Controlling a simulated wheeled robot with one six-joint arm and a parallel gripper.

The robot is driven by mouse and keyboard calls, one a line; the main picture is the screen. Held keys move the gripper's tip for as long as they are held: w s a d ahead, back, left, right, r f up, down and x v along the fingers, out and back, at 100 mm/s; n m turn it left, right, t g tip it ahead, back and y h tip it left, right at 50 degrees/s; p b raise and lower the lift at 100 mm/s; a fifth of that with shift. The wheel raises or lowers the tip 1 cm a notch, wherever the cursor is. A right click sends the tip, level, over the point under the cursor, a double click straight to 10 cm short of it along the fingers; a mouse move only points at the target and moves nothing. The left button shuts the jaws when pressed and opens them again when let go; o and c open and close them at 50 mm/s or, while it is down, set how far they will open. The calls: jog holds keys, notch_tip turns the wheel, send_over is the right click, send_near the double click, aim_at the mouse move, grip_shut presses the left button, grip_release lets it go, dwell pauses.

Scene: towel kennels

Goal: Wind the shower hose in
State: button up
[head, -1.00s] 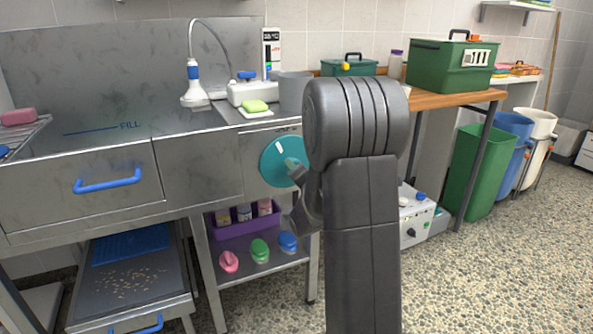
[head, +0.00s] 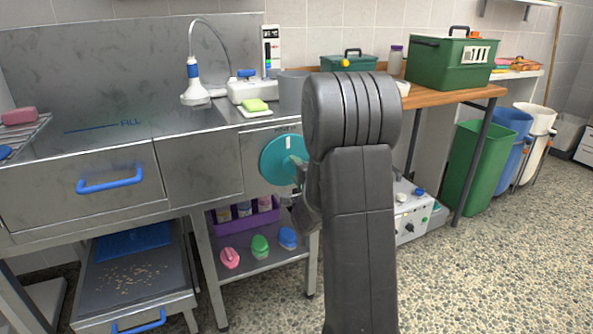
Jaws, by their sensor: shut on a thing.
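The shower head (head: 194,83) is white with a blue collar and hangs upright at the end of a thin grey hose (head: 214,32) that arches over the steel counter. A round teal reel wheel (head: 281,159) with a white mark is on the front panel of the steel unit. My gripper (head: 299,180) is at the lower right edge of the wheel, mostly hidden behind my own dark arm. It is shut on the wheel's handle, though the grip itself is barely visible.
A steel drawer with a blue handle (head: 109,181) is left of the wheel. A control box (head: 411,211) and green bin (head: 478,168) stand right.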

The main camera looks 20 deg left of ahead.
jog(key=o, duration=1.4)
jog(key=shift+c, duration=0.2)
jog(key=p+v, duration=0.2)
jog(key=v, duration=1.1)
jog(key=shift+s+d, duration=0.3)
jog(key=shift+w+a, duration=0.1)
jog(key=b+x, duration=0.2)
jog(key=x, duration=1.1)
jog(key=shift+w+a, duration=0.2)
jog(key=shift+a, duration=0.05)
